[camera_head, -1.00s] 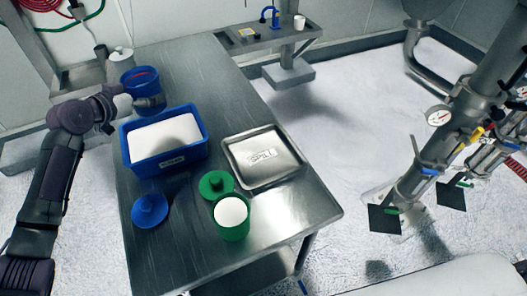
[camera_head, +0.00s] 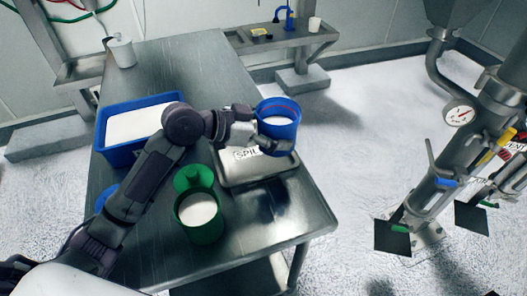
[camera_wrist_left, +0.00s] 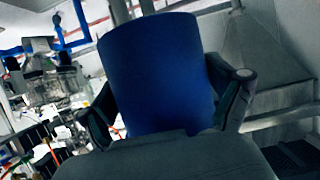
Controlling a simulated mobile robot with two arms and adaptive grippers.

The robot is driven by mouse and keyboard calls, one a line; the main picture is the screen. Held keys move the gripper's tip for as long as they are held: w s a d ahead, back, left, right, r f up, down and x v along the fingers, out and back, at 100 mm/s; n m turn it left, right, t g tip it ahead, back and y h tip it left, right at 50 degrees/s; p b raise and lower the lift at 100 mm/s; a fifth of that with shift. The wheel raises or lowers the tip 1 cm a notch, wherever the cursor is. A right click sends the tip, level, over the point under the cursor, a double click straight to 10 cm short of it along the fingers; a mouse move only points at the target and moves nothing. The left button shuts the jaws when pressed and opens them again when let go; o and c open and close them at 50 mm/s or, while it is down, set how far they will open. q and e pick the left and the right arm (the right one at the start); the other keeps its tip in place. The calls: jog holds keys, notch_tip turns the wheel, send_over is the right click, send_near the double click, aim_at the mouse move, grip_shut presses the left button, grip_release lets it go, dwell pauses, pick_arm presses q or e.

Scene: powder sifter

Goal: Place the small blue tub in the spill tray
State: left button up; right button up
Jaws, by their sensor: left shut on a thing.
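The small blue tub (camera_head: 279,112) is open at the top, with white powder inside and a red line on its inner wall. My left gripper (camera_head: 266,137) is shut around its side and holds it upright in the air. In the head view it overlaps the far right part of the spill tray; its exact height above the tray cannot be told. The tub also fills the middle of the left wrist view (camera_wrist_left: 158,75), between the two fingers. The spill tray (camera_head: 262,178) is a shallow metal tray with a "SPILL" label, partly hidden by the gripper and tub. My right gripper is not in view.
A large blue bin (camera_head: 119,155) of white powder stands on the steel table (camera_head: 185,62) at the left. A blue lid (camera_head: 105,196) is mostly hidden behind my arm.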

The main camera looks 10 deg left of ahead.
pick_arm(q)
jog(key=w+a+f, duration=0.1)
jog(key=a+f, duration=0.1)
jog(key=a, duration=0.1)
jog(key=w+a+f+p, duration=0.1)
jog(key=a+f, duration=0.1)
jog(key=a, duration=0.2)
jog(key=w+a+f, duration=0.1)
jog(key=a+f, duration=0.1)
jog(key=a, duration=0.1)
jog(key=shift+w+a+f, duration=0.15)
jog(key=shift+w+a, duration=0.1)
notch_tip(320, 180, down, 4)
jog(key=shift+a+r+p, duration=0.1)
jog(key=shift+r+p, duration=0.05)
jog(key=shift+p, duration=0.55)
jog(key=shift+f, duration=0.25)
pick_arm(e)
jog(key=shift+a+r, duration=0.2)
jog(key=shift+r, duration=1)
pick_arm(q)
jog(key=shift+f+b, duration=0.2)
jog(key=shift+b, duration=0.1)
jog(key=o, duration=1.2)
jog(key=shift+c, duration=0.2)
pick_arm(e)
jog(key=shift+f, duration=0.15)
pick_arm(q)
jog(key=shift+r, duration=0.1)
